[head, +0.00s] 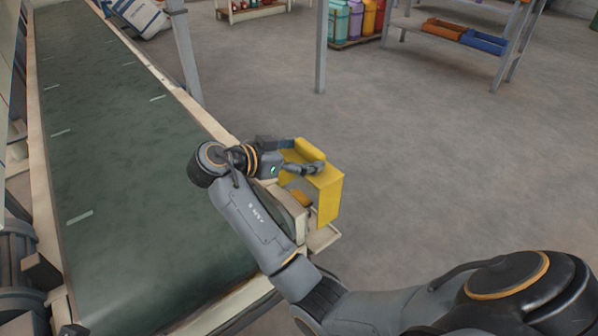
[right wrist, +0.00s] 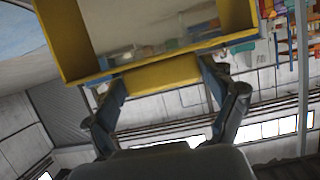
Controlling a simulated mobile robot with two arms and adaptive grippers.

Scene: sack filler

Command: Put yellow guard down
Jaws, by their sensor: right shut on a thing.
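The yellow guard (head: 329,202) is an open-sided box-like cover with a raised grip block on top. It is beside the right edge of the conveyor, over a pale box (head: 291,212) with an orange part (head: 301,197) showing under it. My right gripper (head: 306,157) is shut on the guard's grip block. In the right wrist view the two fingers (right wrist: 166,82) press on both sides of the block, and the guard's yellow frame (right wrist: 72,45) fills the top. I cannot tell whether the guard touches the box. My left gripper is not in view.
A grey post (head: 322,50) stands beyond the guard. A shelf with orange and blue trays (head: 482,41) is at the back right. The floor between is clear.

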